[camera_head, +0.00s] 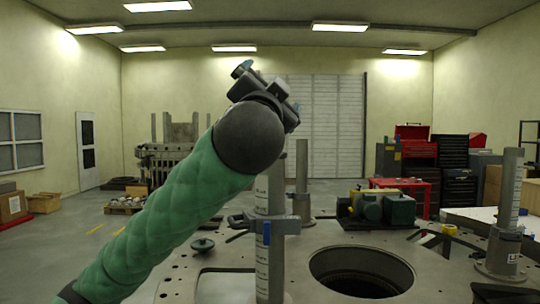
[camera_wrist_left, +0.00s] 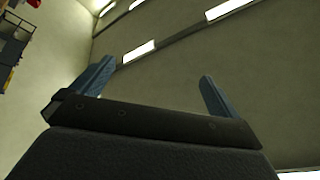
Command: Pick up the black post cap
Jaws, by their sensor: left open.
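A small dark round cap with a knob on top (camera_head: 203,245) lies on the turret plate (camera_head: 180,270), left of the nearest graduated post (camera_head: 270,210). It looks like the black post cap, but it is small and I cannot be certain. My left arm rises across the view from the lower left. My left gripper (camera_head: 262,85) is held high above the plate, well away from the cap. In the left wrist view its two blue-grey fingers (camera_wrist_left: 155,88) are spread apart with nothing between them, facing the wall and ceiling. My right gripper is not in view.
More grey posts stand at the back (camera_head: 302,180) and right (camera_head: 507,200). A blue-handled clamp (camera_head: 267,230) is around the nearest post. A large round hole (camera_head: 361,272) opens in the plate. A green motor unit (camera_head: 385,208) stands beyond it.

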